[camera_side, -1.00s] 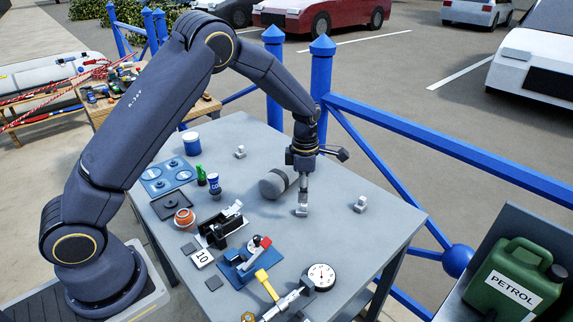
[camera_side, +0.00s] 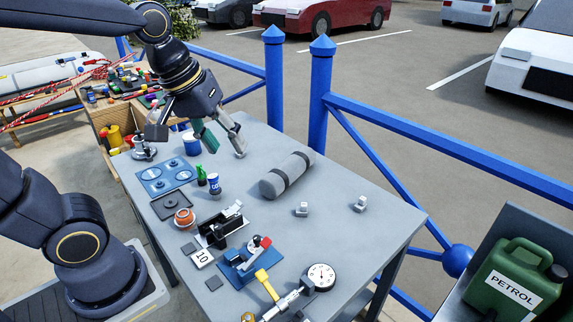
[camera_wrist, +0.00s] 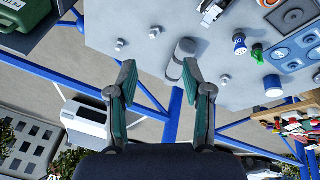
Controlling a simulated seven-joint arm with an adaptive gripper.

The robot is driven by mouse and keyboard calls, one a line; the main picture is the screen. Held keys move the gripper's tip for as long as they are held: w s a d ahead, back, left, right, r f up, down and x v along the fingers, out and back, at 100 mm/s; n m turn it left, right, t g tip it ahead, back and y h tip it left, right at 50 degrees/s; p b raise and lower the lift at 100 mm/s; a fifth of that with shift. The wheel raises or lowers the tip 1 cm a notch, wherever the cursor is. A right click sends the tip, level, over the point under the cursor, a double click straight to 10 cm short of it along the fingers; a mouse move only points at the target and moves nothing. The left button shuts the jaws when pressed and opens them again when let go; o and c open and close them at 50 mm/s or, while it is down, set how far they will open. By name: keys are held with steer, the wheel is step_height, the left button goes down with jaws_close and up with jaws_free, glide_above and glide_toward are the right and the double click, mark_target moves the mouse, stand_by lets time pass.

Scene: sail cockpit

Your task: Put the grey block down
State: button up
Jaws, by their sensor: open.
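A small grey block (camera_side: 302,209) rests on the grey table (camera_side: 335,235), in front of a grey banded cylinder (camera_side: 287,175). A similar block (camera_side: 360,204) sits to its right. My gripper (camera_side: 222,142) is up over the table's back left part, tilted, with its fingers apart. One finger overlaps the spot of a third grey block, which I cannot make out clearly in the side view. In the wrist view my gripper (camera_wrist: 158,72) is open and empty. Two small blocks (camera_wrist: 120,44) (camera_wrist: 155,32) show beyond the fingers, and a third (camera_wrist: 224,80) is right of them.
A dial gauge (camera_side: 321,277) and clamps crowd the front. Blue railings (camera_side: 440,155) run behind the table. The table's right part is mostly clear.

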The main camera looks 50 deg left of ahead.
steer(key=s+m, duration=0.4)
steer(key=s+m+t, duration=0.1)
steer(key=s+m, duration=0.1)
steer(key=shift+a+f+y, duration=0.1)
steer(key=shift+f+y, duration=0.2)
steer(key=shift+f, duration=0.1)
steer(key=shift+w, duration=0.1)
steer(key=shift+o, duration=0.5)
